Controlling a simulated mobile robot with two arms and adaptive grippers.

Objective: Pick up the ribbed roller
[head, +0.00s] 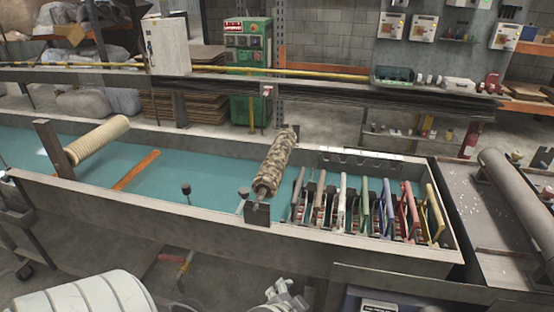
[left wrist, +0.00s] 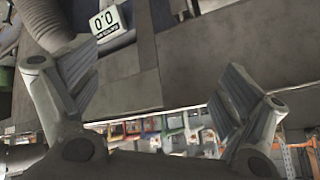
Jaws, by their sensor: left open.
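A cream, finely ribbed roller (head: 97,138) lies tilted against a dark upright post at the left end of the trough in the head view. A second roller (head: 276,165), mottled brown and rough, is at the middle of the trough behind a dark bracket. My left gripper (head: 285,296) shows partly at the bottom of the head view, outside the trough's front wall and well apart from both rollers. In the left wrist view my left gripper (left wrist: 160,75) has its fingers wide apart with nothing between them. My right gripper is in neither view.
The trough (head: 200,225) has a grey front wall and a teal floor. Several colored-handled tools (head: 365,205) stand in its right end. An orange bar (head: 137,170) lies beside the ribbed roller. A grey cylinder (head: 510,185) is at the right. A 0.0 display (left wrist: 105,22) is near the left gripper.

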